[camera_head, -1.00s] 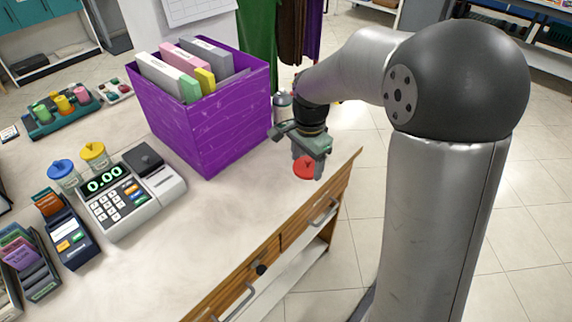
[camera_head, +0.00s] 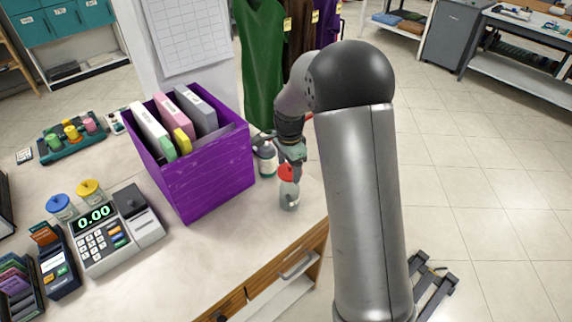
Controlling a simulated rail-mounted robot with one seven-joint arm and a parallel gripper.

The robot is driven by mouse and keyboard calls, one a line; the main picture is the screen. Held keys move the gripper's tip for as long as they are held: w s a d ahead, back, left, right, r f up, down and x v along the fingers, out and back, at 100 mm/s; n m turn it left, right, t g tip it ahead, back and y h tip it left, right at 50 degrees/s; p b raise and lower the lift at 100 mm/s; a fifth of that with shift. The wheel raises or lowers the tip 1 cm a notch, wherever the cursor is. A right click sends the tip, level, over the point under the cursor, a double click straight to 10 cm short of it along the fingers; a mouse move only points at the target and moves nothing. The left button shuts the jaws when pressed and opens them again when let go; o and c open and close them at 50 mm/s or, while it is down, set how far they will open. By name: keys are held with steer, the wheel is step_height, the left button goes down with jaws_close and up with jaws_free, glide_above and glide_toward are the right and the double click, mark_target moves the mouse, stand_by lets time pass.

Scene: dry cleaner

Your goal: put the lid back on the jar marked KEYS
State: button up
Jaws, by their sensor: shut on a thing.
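My gripper (camera_head: 291,162) is at the right end of the counter, shut on the red lid (camera_head: 286,173). A clear jar (camera_head: 289,196) stands upright on the counter directly below the lid. The lid is at the jar's mouth; I cannot tell whether it touches the rim. I cannot read any marking on the jar. A second jar or bottle (camera_head: 266,161) stands just behind and to the left, partly hidden by my gripper.
A purple bin (camera_head: 205,178) with folders stands close on the left. A cash register (camera_head: 112,232) and jars with blue (camera_head: 58,203) and yellow (camera_head: 89,188) lids are further left. The counter's front edge (camera_head: 285,259) is close to the jar.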

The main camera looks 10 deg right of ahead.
steer(key=shift+w+f, duration=0.15)
steer(key=shift+f, duration=0.1)
steer(key=shift+a+f+b, duration=0.1)
steer(key=shift+f+b, duration=1.95)
steer(key=shift+f, duration=0.95)
steer(key=shift+f+b, duration=0.2)
steer(key=shift+b, duration=0.25)
steer(key=o, duration=1.2)
steer(key=shift+r, duration=0.1)
